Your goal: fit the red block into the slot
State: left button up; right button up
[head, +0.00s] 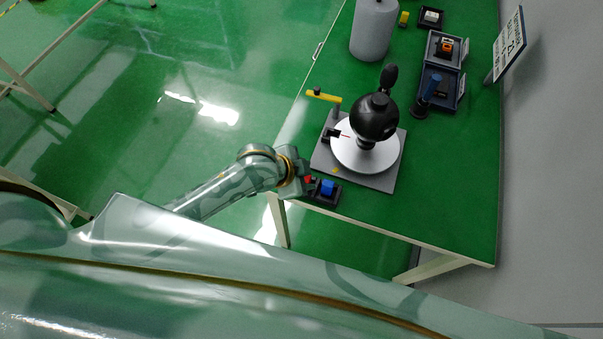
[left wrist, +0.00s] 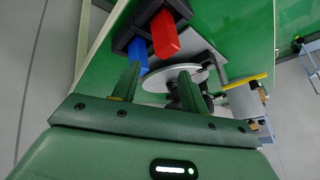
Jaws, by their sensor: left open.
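The red block (head: 311,180) stands next to the blue block (head: 328,187) in a small dark holder (head: 331,199) at the table's near left corner. The left wrist view shows the red block (left wrist: 165,34), the blue block (left wrist: 137,51) and the dark holder (left wrist: 128,35). My left gripper (head: 304,183) is close to the holder at the table edge. In the left wrist view its two fingers (left wrist: 158,72) are spread, with nothing gripped; the red block shows beyond the gap. I cannot tell which opening is the slot. My right gripper is not in view.
A grey plate (head: 379,183) with a white disc (head: 385,157) and black ball-shaped device (head: 374,118) stands beside the holder. A yellow-handled lever (head: 323,96) rises at its left. A grey cylinder (head: 373,30) and open case (head: 434,80) are farther back. The near right tabletop is clear.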

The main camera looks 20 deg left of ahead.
pick_arm(q)
notch_tip(320, 180, up, 4)
jog(key=w+d+r+m+g+h, duration=0.1)
jog(key=w+d+m+g+h, duration=0.1)
jog(key=m, duration=0.2)
jog(key=a+r+m+g+y+p, duration=0.15)
jog(key=a+r+g, duration=0.3)
jog(key=a, duration=0.55)
jog(key=shift+t, duration=0.25)
jog(key=x, duration=0.3)
jog(key=b+x, duration=0.1)
jog(key=x, duration=0.2)
jog(key=b+x, duration=0.1)
jog(key=x, duration=0.3)
jog(key=shift+w+d+r, duration=0.1)
jog(key=shift+w+d, duration=0.05)
jog(key=shift+d, duration=0.25)
jog(key=x, duration=0.5)
jog(key=shift+d+b, duration=0.4)
jog(key=shift+d, duration=0.1)
grip_shut()
